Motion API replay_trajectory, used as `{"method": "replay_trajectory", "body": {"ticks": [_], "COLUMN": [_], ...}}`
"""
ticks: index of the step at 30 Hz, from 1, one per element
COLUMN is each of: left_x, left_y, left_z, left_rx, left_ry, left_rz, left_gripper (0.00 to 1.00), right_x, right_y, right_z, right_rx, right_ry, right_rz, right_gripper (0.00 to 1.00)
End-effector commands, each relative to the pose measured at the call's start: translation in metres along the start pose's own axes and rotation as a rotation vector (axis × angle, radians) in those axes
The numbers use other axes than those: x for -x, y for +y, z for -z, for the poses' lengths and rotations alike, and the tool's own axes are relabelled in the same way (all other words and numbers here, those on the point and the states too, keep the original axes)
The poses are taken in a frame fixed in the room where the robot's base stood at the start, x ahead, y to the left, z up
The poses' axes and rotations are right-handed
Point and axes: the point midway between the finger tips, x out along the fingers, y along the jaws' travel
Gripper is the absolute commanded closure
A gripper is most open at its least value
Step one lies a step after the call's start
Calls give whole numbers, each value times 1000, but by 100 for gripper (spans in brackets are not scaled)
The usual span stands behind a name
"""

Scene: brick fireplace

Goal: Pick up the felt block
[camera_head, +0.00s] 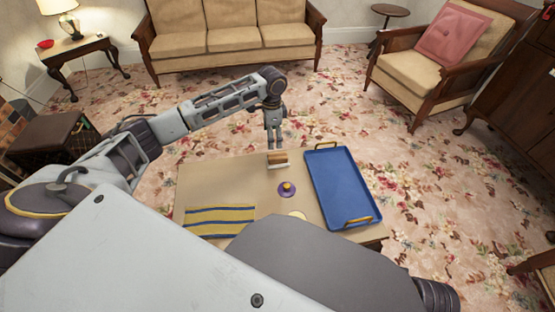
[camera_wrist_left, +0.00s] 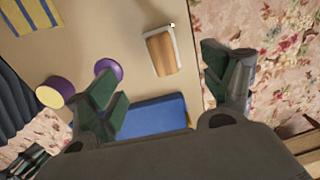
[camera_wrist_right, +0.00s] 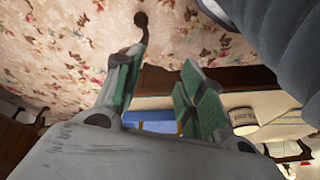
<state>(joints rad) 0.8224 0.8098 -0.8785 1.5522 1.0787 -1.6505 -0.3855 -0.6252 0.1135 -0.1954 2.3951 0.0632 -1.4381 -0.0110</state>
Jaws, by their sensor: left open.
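The felt block (camera_head: 278,160), a wood-backed block with a pale layer along its edge, lies near the far edge of the tan table (camera_head: 225,180). It also shows in the left wrist view (camera_wrist_left: 162,53), uncovered. My left gripper (camera_head: 275,142) points down just above and beyond the block in the head view. In the left wrist view its fingers (camera_wrist_left: 168,80) are wide apart with nothing between them. In the right wrist view my right gripper (camera_wrist_right: 160,95) has its fingers apart and empty. The head view does not show the right gripper's fingers.
A blue tray (camera_head: 343,190) with gold handles lies right of the block. A purple object with a gold knob (camera_head: 287,189) stands nearer me. A striped cloth (camera_head: 220,221) lies at the near left. My arm hides part of the table's near side.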

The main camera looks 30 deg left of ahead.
Motion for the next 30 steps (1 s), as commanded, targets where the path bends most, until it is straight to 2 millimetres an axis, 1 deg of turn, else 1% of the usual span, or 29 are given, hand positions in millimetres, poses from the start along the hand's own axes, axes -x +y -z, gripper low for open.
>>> {"method": "replay_trajectory", "body": {"ticks": [5,8,13,15,21,24,30], "left_x": [-6,-15,-37,-46,-70,-80,-87], "left_y": [0,0,1,0,0,0,0], "left_z": [0,0,0,0,0,0,-1], "left_rx": [0,0,0,1,0,1,0], "left_ry": [-1,-2,-2,-1,-1,0,0], "left_rz": [-1,-1,-1,-1,-1,-1,0], "left_gripper": [18,18,18,18,18,18,18], "right_x": [-2,-5,-11,-21,-42,-49,-55], "right_y": [0,-1,-4,-6,-9,-10,-12], "right_z": [0,0,0,-2,-4,-4,-4], "right_rx": [0,-1,-3,-5,-13,-17,-21], "right_ry": [5,13,37,49,84,98,111], "right_rz": [3,7,21,29,51,59,66], "right_gripper": [61,61,61,61,61,61,61]}}
